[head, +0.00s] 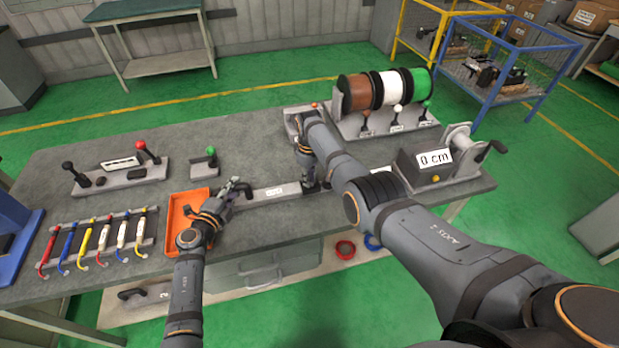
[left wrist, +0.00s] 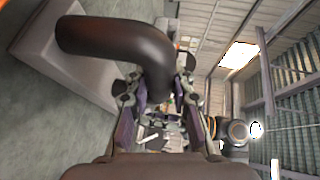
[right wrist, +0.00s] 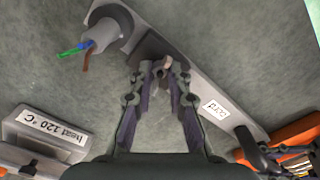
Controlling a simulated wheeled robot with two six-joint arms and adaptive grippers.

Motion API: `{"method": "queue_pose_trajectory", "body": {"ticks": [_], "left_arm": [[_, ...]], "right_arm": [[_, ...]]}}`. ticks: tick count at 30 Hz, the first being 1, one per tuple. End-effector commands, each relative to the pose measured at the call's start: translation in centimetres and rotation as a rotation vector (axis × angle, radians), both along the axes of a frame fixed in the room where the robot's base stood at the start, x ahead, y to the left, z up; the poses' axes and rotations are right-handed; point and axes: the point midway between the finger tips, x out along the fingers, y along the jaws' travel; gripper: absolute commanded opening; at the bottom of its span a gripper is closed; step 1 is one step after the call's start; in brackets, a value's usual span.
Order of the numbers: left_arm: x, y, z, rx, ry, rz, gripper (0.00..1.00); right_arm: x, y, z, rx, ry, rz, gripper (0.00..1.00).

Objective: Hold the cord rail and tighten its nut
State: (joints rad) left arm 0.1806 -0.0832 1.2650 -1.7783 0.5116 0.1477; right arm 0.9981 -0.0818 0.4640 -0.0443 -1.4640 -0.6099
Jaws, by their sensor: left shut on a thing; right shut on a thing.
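The cord rail (head: 272,192) is a long grey bar lying across the table, and its "cord" label shows in the right wrist view (right wrist: 214,108). My left gripper (head: 243,190) is shut on the black curved handle (left wrist: 120,40) at the rail's left end. My right gripper (right wrist: 162,72) points down at the rail's other part, its fingertips closed around a small grey-brown nut (right wrist: 161,66). Beside it, a grey round holder (right wrist: 108,25) has green, blue and brown wire ends sticking out. In the head view my right arm partly hides this end.
An orange tray (head: 176,222) stands close to my left gripper. A "heat 120 °C" block (right wrist: 45,133) is near my right gripper. Brown, white and green spools (head: 390,90) and a "0 cm" winder (head: 425,168) stand at the right. A rack of coloured cords (head: 95,242) lies left.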

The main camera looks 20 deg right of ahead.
Motion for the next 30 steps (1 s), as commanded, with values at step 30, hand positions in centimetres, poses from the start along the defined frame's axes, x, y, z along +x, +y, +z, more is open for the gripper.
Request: {"method": "queue_pose_trajectory", "body": {"ticks": [30], "left_arm": [[-0.06,-0.06,-0.06,-0.001,0.001,-0.002,0.0]], "right_arm": [[0.07,-0.01,0.04,0.0,-0.002,-0.159,0.32]]}}
